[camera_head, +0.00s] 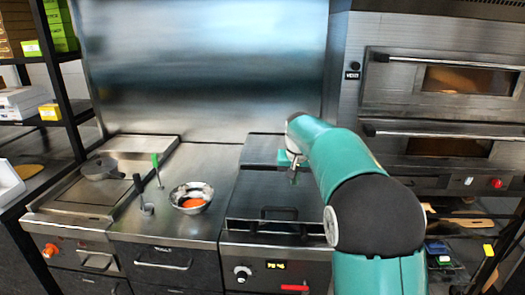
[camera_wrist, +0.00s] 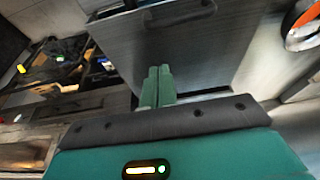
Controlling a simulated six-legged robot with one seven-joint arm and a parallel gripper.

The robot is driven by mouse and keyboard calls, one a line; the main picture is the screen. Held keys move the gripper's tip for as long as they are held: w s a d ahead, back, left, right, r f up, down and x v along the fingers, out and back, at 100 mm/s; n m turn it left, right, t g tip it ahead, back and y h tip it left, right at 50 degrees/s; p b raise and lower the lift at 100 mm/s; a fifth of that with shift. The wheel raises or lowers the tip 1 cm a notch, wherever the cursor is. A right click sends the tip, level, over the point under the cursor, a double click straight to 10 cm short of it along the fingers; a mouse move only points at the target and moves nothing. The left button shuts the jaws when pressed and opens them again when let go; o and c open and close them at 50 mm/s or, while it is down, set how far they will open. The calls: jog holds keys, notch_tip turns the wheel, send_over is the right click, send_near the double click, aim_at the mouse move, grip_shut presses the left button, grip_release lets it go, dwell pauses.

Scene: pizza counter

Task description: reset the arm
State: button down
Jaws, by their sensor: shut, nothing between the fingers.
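My green arm rises from the lower right of the head view and bends forward over the counter. My gripper (camera_head: 291,175) shows small and partly hidden by the arm, above the lidded fryer unit (camera_head: 262,200). In the wrist view my gripper's two green fingers (camera_wrist: 157,86) are together with nothing between them. Beyond them is the unit's steel lid with a dark handle (camera_wrist: 178,14). The fingertips appear apart from the lid, though the exact gap is hard to tell.
A steel bowl (camera_head: 191,197) with orange-red contents sits on the counter left of the fryer unit. Two upright-handled tools stand beside it. A griddle (camera_head: 100,180) is at the far left. Stacked ovens (camera_head: 440,105) stand at the right. A shelf with boxes (camera_head: 22,103) is at left.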

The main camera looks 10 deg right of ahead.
jog(key=s+a+r+n+t, duration=0.1)
jog(key=s+r, duration=0.3)
jog(key=s, duration=0.7)
jog(key=s+a+r, duration=0.1)
jog(key=s+r, duration=0.3)
jog(key=s, duration=0.7)
jog(key=s+f, duration=0.3)
jog(key=s, duration=0.6)
jog(key=s+f+n+t, duration=0.1)
jog(key=s+f, duration=0.3)
jog(key=s, duration=0.5)
jog(key=shift+s+a+y, duration=0.2)
jog(key=shift+a+y, duration=0.1)
jog(key=shift+a, duration=0.1)
jog(key=shift+r, duration=0.1)
